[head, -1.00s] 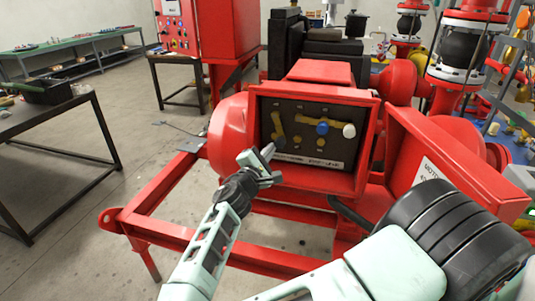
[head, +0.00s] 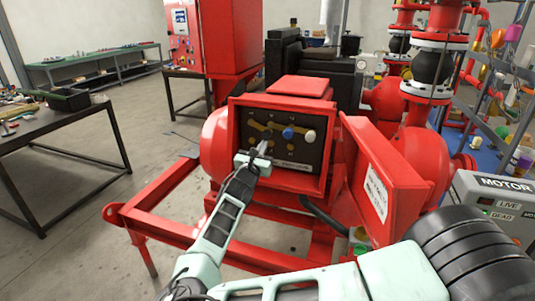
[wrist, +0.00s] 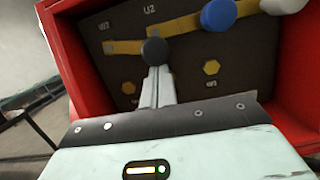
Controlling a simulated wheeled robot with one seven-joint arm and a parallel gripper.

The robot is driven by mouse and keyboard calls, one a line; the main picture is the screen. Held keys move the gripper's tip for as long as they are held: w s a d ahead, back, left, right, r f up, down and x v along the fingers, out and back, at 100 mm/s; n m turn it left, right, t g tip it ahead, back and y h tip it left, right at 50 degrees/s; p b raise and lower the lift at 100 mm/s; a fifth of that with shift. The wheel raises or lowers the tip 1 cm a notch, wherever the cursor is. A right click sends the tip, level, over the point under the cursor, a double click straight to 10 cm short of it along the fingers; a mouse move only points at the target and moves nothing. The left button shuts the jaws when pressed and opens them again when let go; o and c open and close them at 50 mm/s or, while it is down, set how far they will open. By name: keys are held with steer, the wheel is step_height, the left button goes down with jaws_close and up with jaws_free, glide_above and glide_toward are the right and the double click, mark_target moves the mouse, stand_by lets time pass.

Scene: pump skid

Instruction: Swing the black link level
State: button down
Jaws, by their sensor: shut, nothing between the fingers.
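The terminal panel (head: 285,155) is a dark board in an open red box. The black link is a brass bar (wrist: 105,47) with a black knob (wrist: 154,52) at its right end. It runs close to in line with the row, its knob end looking slightly low. I cannot tell if it is fully level. The blue-knobbed link (wrist: 218,14) and white-knobbed link (wrist: 284,5) lie to its right. My gripper (wrist: 157,75) is shut and empty, its tips just under the black knob, seemingly touching it. In the head view my gripper (head: 264,147) is at the panel.
The red box's door (head: 372,170) stands open on the right. The box rim (wrist: 72,70) is close around my wrist. A grey motor control box (head: 495,200) is at the right. A red frame rail (head: 160,227) lies below left, with open floor beyond.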

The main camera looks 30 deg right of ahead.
steer(key=shift+s+d+r+p, duration=0.15)
steer(key=shift+s+r+p, duration=0.1)
steer(key=shift+r, duration=0.2)
steer(key=shift+s+d+r+p, duration=0.1)
steer(key=shift+d+r+p, duration=0.1)
steer(key=shift+r, duration=0.3)
